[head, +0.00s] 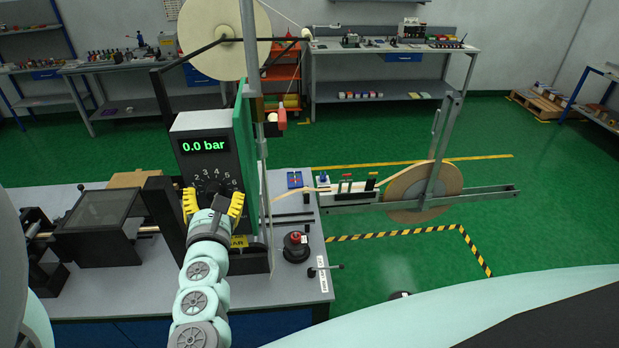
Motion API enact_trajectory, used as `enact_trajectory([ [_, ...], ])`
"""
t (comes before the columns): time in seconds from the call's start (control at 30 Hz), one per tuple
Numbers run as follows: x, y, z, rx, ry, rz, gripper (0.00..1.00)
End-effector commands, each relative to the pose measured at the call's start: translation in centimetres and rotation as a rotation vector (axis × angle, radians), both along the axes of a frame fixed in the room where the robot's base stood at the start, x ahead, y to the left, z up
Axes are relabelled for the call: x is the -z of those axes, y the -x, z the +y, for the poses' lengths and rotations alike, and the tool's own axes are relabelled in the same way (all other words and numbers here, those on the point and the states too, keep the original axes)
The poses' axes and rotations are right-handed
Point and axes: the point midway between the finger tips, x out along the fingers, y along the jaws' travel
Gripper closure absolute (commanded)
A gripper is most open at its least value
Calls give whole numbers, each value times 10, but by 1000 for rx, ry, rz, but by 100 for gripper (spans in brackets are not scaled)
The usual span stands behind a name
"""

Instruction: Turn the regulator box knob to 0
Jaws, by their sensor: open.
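The regulator box (203,153) is a dark box with a light top standing on the bench. Its green display (205,146) reads 0.0 bar. Below the display is a round dial scale (213,184) with white numbers; 2 to 6 can be made out. My gripper (213,202) has yellow fingers and is open in front of the dial, one finger on each side of it. The knob itself is hidden behind my gripper and wrist, so its pointer and any contact with the fingers cannot be seen.
A red-topped button (296,241) stands on the bench right of the box. A large tape reel (224,35) hangs above, and a second reel (424,188) sits on a metal arm at right. A dark machine (105,225) is at left.

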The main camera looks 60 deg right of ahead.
Motion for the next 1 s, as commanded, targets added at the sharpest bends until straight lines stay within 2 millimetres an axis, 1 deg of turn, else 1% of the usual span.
enact_trajectory([
  [0.1, -1, -5, -3, -3, 2, -2, 38],
  [0.37, -1, -5, -4, -2, 1, -3, 38],
  [0.4, -1, -5, -4, -2, 1, -3, 33],
  [1.0, -1, -4, -4, -1, 2, -2, 95],
])
